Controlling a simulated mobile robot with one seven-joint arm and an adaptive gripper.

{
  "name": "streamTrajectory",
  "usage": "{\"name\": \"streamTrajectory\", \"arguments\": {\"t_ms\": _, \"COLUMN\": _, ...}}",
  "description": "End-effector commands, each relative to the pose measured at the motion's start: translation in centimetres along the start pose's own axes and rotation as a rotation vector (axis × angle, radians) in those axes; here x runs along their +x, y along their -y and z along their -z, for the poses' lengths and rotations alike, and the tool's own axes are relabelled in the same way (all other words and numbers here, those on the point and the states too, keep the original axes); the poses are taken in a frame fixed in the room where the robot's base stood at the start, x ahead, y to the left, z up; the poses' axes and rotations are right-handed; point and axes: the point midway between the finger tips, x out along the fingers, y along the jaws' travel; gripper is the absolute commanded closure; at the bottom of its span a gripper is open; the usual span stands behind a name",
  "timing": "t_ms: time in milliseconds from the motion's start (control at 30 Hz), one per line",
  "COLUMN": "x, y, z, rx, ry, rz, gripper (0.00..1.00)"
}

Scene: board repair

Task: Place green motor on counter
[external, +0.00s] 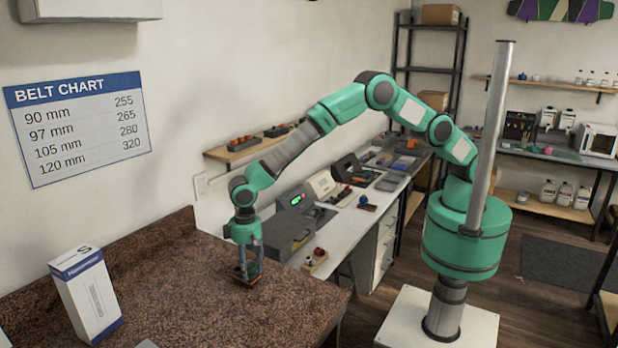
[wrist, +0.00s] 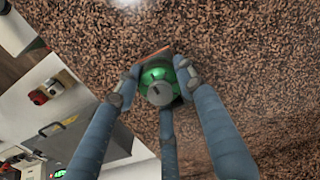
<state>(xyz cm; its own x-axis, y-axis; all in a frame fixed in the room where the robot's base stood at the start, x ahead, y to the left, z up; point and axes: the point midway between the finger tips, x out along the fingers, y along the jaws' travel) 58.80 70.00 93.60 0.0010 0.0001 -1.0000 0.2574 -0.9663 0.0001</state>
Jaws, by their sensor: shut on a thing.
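The green motor (wrist: 158,76) shows in the wrist view between my fingers, a round green body with a grey cylindrical end facing the camera. My gripper (wrist: 160,88) is shut on it, with blue-grey fingers on its sides. In the external view my gripper (external: 245,272) points down at the brown speckled counter (external: 180,282), near the counter's back right part. The motor is mostly hidden by the fingers there. An orange-brown edge shows beside the motor in the wrist view. I cannot tell whether the motor touches the counter or is just above it.
A white box (external: 88,298) stands on the counter at the front left. The wall is behind the counter. A lower white workbench (external: 345,215) with a grey machine (external: 285,232) and small parts adjoins at the right. The counter's middle is clear.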

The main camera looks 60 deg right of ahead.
Motion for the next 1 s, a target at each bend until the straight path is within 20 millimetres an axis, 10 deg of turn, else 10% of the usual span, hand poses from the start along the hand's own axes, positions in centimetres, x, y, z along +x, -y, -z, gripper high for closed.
{"name": "streamTrajectory", "arguments": {"t_ms": 567, "x": 1.6, "y": 0.0, "z": 0.0, "rx": 0.000, "ry": 0.000, "rz": 0.000, "gripper": 1.00}}
{"name": "streamTrajectory", "arguments": {"t_ms": 600, "x": 1.8, "y": 0.0, "z": 0.0, "rx": 0.000, "ry": 0.001, "rz": -0.001, "gripper": 0.60}}
{"name": "streamTrajectory", "arguments": {"t_ms": 700, "x": 1.7, "y": 0.0, "z": 0.0, "rx": 0.000, "ry": 0.001, "rz": 0.000, "gripper": 0.43}}
{"name": "streamTrajectory", "arguments": {"t_ms": 1000, "x": 1.6, "y": 0.0, "z": 0.0, "rx": 0.000, "ry": 0.000, "rz": 0.000, "gripper": 0.43}}
